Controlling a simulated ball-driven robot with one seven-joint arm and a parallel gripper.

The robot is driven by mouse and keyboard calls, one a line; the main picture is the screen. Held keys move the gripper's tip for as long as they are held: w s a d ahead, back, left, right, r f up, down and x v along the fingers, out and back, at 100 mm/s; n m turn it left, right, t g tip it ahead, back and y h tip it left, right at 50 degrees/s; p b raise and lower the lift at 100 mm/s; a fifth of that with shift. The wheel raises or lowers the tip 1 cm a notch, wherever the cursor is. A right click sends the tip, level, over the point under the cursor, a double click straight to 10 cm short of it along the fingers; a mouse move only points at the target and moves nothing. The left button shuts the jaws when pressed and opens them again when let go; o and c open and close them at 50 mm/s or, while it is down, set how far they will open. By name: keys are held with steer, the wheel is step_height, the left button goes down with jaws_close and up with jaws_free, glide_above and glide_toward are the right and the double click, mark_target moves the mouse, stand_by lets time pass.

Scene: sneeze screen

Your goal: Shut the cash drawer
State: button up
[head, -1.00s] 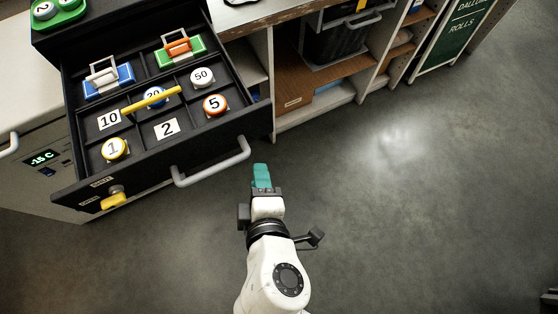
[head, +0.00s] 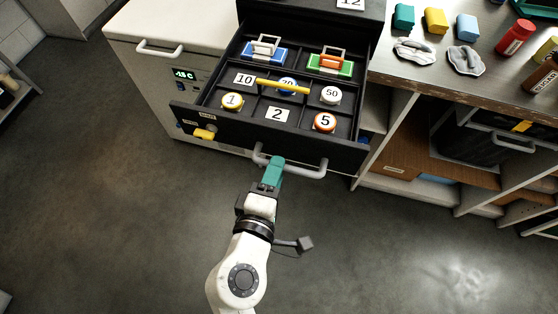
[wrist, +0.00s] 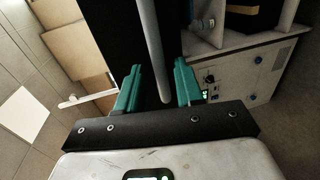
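The black cash drawer (head: 225,118) is pulled open, showing its compartments with coins, number cards and clips. Its grey handle (head: 306,174) runs along the front and also shows as a grey bar in the wrist view (wrist: 151,45). My gripper (head: 277,163) has teal fingers and is at the left part of the handle. In the wrist view my gripper (wrist: 159,88) is open, with the bar appearing in the gap between the fingers and no visible contact. How deep the bar sits between them I cannot tell.
A yellow key (head: 204,134) sticks out of the drawer front at the left. A white appliance (head: 140,75) stands left of the drawer. A counter (head: 480,95) with coloured blocks and bottles is at the right, above shelves. The floor (head: 110,220) is clear.

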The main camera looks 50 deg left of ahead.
steer(key=shift+x, duration=1.35)
steer(key=shift+c, duration=0.2)
jaws_close()
